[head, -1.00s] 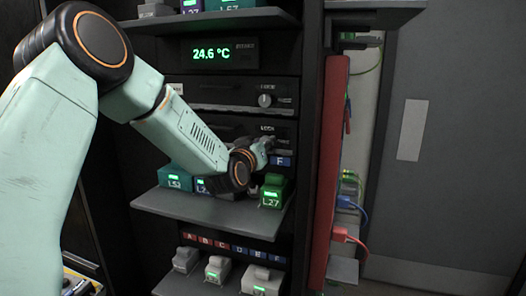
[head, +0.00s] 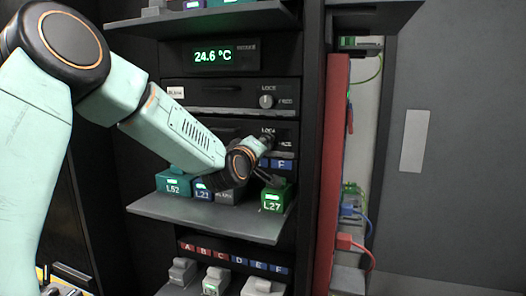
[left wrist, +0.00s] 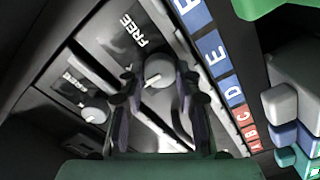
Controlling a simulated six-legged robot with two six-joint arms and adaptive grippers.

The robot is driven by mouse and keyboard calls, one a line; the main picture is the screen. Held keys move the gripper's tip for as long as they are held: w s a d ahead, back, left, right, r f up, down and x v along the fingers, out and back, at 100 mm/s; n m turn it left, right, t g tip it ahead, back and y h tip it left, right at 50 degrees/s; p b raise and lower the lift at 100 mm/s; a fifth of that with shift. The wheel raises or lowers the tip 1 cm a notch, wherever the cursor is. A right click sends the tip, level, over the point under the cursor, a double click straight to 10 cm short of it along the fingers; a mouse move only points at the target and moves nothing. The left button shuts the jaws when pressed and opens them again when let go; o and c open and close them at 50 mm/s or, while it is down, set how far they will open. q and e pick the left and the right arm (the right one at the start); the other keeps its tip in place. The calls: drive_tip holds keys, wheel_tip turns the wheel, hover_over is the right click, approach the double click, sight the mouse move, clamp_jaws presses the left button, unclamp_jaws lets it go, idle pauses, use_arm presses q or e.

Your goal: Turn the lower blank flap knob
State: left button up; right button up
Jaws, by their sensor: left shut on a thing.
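The lower blank flap (head: 222,132) is a dark panel under the upper one, with LOCK lettering at its right end. My left gripper (head: 264,142) reaches that end and mostly covers its knob in the head view. In the left wrist view the pale round lower knob (left wrist: 159,70) sits between the fingertips of my left gripper (left wrist: 161,82), beside a FREE label. The gripper is shut on this knob. The upper flap's knob (head: 266,101) is free, and it also shows in the left wrist view (left wrist: 95,115). My right gripper is not in view.
A shelf (head: 225,222) below the flap carries several labelled modules, including a green L27 (head: 275,198) close under my gripper. Lettered tags A to F (head: 237,259) and more modules lie lower. A red vertical panel (head: 334,170) and cables stand right.

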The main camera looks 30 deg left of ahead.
use_arm(q)
drive_tip(key=shift+d+f, duration=0.1)
drive_tip(key=shift+f, duration=0.2)
drive_tip(key=o, duration=1.2)
drive_tip(key=shift+r, duration=0.2)
drive_tip(key=shift+c, duration=0.2)
drive_tip(key=v, duration=1.2)
